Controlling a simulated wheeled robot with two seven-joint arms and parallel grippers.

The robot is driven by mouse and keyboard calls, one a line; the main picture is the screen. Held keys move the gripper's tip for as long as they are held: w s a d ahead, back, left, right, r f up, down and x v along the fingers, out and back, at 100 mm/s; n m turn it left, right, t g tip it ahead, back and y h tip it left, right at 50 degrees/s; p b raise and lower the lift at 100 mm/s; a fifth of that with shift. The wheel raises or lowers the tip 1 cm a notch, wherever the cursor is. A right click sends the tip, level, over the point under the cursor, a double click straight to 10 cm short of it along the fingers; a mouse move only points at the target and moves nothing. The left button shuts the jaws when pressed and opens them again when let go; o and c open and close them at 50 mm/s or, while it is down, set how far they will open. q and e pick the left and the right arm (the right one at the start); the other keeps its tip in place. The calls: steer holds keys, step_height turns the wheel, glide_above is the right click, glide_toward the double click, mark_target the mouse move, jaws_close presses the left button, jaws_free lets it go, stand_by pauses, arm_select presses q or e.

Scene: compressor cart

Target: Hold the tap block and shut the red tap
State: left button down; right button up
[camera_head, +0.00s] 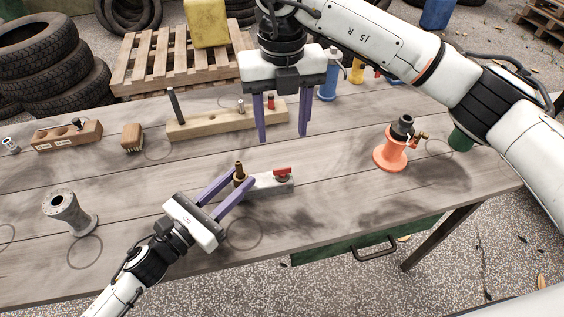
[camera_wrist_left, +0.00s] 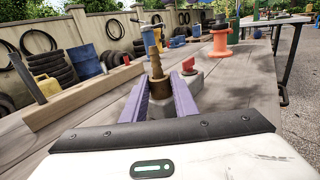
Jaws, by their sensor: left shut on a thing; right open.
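The tap block is a grey block (camera_head: 266,189) lying on the table, with a brass hose fitting (camera_head: 239,172) upright at its left end and a red tap (camera_head: 282,171) on its right end. My left gripper (camera_head: 236,184) is shut on the tap block at the brass fitting's end. In the left wrist view the purple fingers (camera_wrist_left: 160,102) lie on either side of the brass fitting (camera_wrist_left: 157,70), and the red tap (camera_wrist_left: 188,66) shows beyond. My right gripper (camera_head: 282,138) is open and empty, pointing down above the table, behind the tap block and apart from it.
A wooden board (camera_head: 215,121) with pegs lies behind. An orange flanged piece (camera_head: 391,150) stands to the right, and a grey spool (camera_head: 70,213) to the left. A wooden block (camera_head: 68,135) and a brush (camera_head: 132,138) lie at the back left.

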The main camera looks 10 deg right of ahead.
mark_target(282, 168)
step_height(282, 168, down, 12)
steer(key=shift+r, duration=0.15)
stand_by(0.3)
steer(key=c, duration=1.1)
